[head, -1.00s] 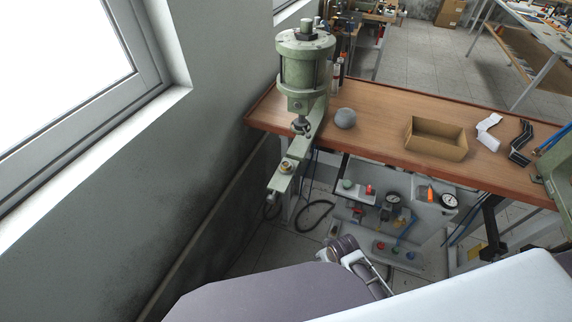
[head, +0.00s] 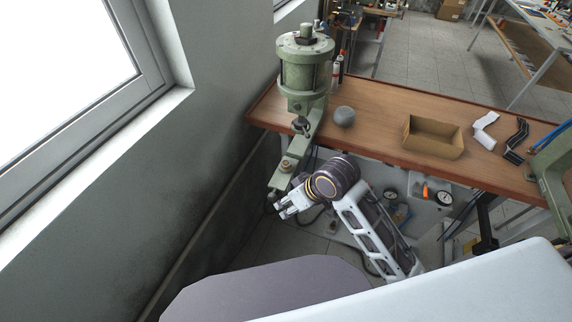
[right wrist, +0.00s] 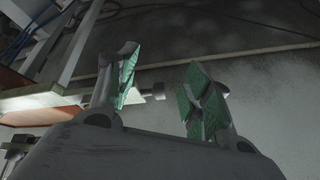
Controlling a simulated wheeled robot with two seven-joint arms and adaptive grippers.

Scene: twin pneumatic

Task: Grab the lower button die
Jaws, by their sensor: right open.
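The lower button die (head: 286,166) is a small brass-coloured piece on top of the outer end of the press's green lower arm (head: 296,148). My right gripper (head: 279,207) is open, below and near that outer end, apart from the die in the head view. In the right wrist view its two green-padded fingers (right wrist: 162,72) are spread. A small dark knob (right wrist: 154,92) shows behind the gap between them; I cannot tell which part of the press it is. My left gripper is not in view.
The green press (head: 305,72) stands at the left end of the wooden bench (head: 385,115), close to the grey wall (head: 215,125). A grey ball (head: 344,116) and an open cardboard box (head: 432,150) are on the bench. Gauges (head: 444,197) sit below it.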

